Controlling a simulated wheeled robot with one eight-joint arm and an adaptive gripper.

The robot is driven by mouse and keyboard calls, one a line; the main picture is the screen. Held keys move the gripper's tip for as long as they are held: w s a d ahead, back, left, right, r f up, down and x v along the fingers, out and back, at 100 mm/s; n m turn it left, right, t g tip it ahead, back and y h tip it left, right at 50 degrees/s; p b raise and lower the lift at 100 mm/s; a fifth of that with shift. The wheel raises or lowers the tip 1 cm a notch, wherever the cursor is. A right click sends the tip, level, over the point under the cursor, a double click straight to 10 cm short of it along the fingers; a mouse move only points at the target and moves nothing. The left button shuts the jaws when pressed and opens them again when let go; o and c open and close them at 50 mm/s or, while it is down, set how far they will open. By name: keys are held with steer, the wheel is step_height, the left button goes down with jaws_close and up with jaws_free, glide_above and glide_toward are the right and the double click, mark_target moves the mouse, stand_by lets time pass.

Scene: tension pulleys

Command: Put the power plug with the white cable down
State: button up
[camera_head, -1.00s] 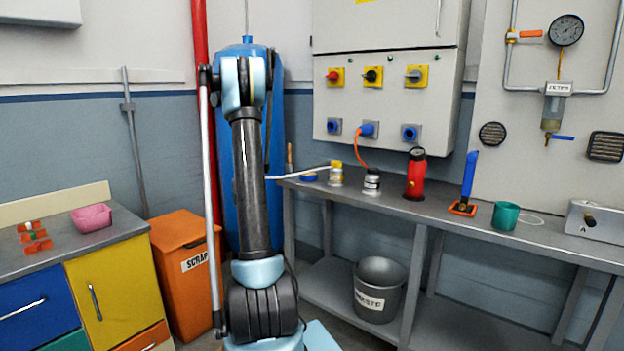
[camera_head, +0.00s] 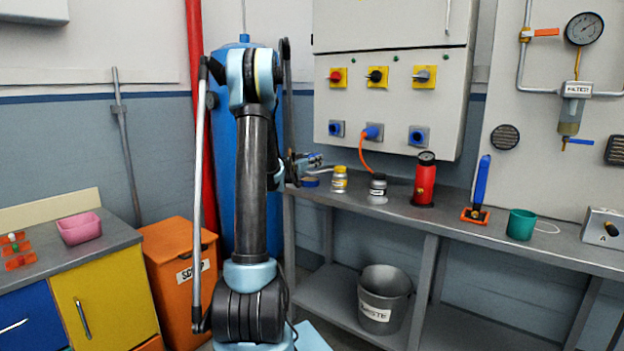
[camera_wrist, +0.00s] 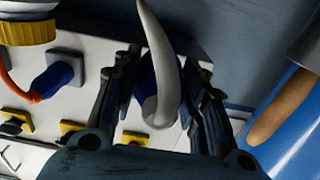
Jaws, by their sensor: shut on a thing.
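My gripper (camera_wrist: 163,82) is shut on the power plug with the white cable. The plug's blue part (camera_wrist: 145,85) shows between the fingers, and its pale cable (camera_wrist: 160,45) curves up in front of it. In the head view my gripper (camera_head: 308,161) is at the left end of the grey workbench (camera_head: 440,218), close to the yellow-lidded jar. The plug is too small to make out there, and whether it touches the bench cannot be told.
A yellow-lidded jar (camera_head: 340,180), a dark-lidded jar (camera_head: 377,190) and a red cylinder (camera_head: 424,182) stand right of my gripper. Another blue plug (camera_head: 372,132) with an orange cable sits in the wall panel. A brush handle (camera_wrist: 275,108) is near my gripper. Bench between the cylinder and green cup (camera_head: 521,225) holds a blue-handled tool (camera_head: 480,185).

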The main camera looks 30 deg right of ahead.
mark_target(314, 181)
steer(key=shift+s+d+f, duration=0.1)
steer(key=shift+d+f, duration=0.05)
steer(key=shift+f, duration=3.05)
steer(key=shift+f, duration=0.5)
steer(key=o, duration=1.4)
